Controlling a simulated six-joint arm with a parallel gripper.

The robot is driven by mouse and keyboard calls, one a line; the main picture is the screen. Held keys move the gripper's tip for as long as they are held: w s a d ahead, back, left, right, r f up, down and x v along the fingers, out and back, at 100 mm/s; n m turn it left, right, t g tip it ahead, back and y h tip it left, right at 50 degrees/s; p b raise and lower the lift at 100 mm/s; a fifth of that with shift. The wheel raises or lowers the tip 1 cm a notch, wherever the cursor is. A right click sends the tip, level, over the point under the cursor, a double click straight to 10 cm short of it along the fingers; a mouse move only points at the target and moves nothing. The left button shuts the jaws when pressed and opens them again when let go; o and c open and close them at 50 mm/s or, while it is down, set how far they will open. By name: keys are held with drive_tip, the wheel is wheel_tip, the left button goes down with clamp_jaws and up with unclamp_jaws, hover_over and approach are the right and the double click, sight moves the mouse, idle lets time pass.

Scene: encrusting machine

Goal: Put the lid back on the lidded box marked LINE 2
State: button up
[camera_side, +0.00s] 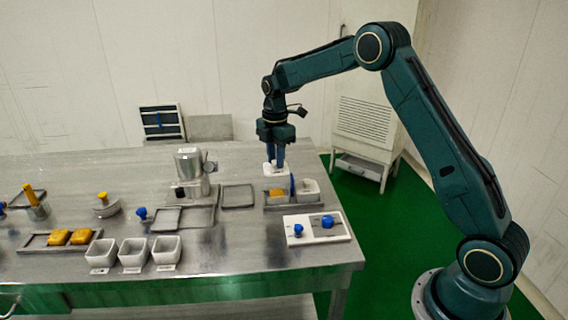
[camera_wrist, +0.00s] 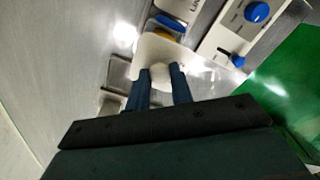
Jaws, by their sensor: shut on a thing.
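My gripper (camera_side: 275,163) is shut on the knob of a white lid (camera_side: 268,170), holding it above the tray at the right of the table. In the wrist view both blue fingers of my gripper (camera_wrist: 160,80) close on the round knob, and the lid (camera_wrist: 150,47) spreads beyond them. Under the lid is a compartment with yellow content (camera_side: 278,191). Right of it stands an open white box (camera_side: 308,191). In the wrist view a label starting "LIN" shows on a white surface (camera_wrist: 183,8); its number is cut off.
A blue piece (camera_side: 292,184) stands upright between the yellow content and the white box. A white panel with blue knobs (camera_side: 317,238) lies in front. An empty tray (camera_side: 238,196) and a metal machine (camera_side: 190,170) are to the left. Three white bins (camera_side: 133,252) stand at the front.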

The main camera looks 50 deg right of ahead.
drive_tip(key=shift+d+f, duration=0.1)
drive_tip(key=shift+d, duration=0.1)
drive_tip(key=shift+f, duration=0.2)
drive_tip(key=shift+f, duration=3)
drive_tip(key=shift+f, duration=0.4)
idle(0.8)
drive_tip(key=o, duration=1.5)
drive_tip(key=shift+r, duration=0.1)
